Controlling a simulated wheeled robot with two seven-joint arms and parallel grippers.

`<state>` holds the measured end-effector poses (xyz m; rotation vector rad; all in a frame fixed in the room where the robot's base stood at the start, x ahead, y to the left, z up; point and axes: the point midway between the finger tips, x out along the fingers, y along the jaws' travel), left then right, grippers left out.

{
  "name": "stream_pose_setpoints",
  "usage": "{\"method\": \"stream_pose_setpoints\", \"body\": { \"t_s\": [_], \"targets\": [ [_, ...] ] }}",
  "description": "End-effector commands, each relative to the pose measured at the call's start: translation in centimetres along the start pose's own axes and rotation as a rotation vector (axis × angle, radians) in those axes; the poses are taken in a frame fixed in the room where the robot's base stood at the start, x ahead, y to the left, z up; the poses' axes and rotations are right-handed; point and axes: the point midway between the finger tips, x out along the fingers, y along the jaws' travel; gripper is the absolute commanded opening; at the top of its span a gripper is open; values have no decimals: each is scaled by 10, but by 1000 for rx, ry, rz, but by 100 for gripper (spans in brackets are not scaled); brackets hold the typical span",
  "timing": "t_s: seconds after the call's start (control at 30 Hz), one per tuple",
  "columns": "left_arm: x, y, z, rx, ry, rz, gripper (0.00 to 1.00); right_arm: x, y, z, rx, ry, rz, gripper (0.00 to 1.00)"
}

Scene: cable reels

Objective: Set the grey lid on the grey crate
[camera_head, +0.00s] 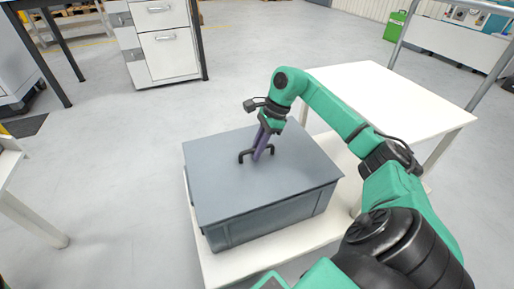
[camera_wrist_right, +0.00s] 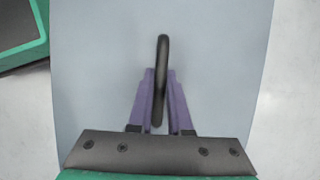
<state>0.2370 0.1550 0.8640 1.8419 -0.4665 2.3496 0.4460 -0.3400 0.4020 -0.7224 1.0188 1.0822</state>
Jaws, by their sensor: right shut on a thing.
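The grey lid (camera_head: 225,170) is over the grey crate (camera_head: 270,218) on the white table and covers its opening. Its edges line up closely with the crate's rim; I cannot tell whether a small gap is left between them. My right gripper (camera_head: 258,154) is shut on the lid's black handle (camera_head: 242,155), pointing down from above. In the right wrist view the purple fingers of my right gripper (camera_wrist_right: 160,105) are on both sides of the handle (camera_wrist_right: 162,50), with the flat lid (camera_wrist_right: 100,75) behind. The crate's inside is hidden. My left gripper is not in view.
The white table (camera_head: 235,268) under the crate has a bare strip in front. Another white table (camera_head: 385,95) stands behind on the right and looks empty. A drawer cabinet (camera_head: 165,50) stands at the back left. A white table edge (camera_head: 8,160) shows at far left.

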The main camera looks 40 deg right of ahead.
Motion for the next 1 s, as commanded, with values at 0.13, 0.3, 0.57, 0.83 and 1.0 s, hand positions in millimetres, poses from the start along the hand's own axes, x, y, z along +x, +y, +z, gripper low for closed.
{"method": "stream_pose_setpoints", "body": {
  "t_s": [0.13, 0.3, 0.57, 0.83, 1.0],
  "targets": [
    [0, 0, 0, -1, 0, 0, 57, 0, 0, 0, 0, -1, -1, 0],
    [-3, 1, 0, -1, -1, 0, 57, 4, 0, -2, 0, -1, -2, 0],
    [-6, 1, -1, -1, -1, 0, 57, 10, 0, -4, 0, -1, -2, 0],
    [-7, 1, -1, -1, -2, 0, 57, 12, 0, -5, 0, 0, -1, 0],
    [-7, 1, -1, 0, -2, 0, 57, 12, 0, -5, 0, 0, -1, 52]
  ]
}}
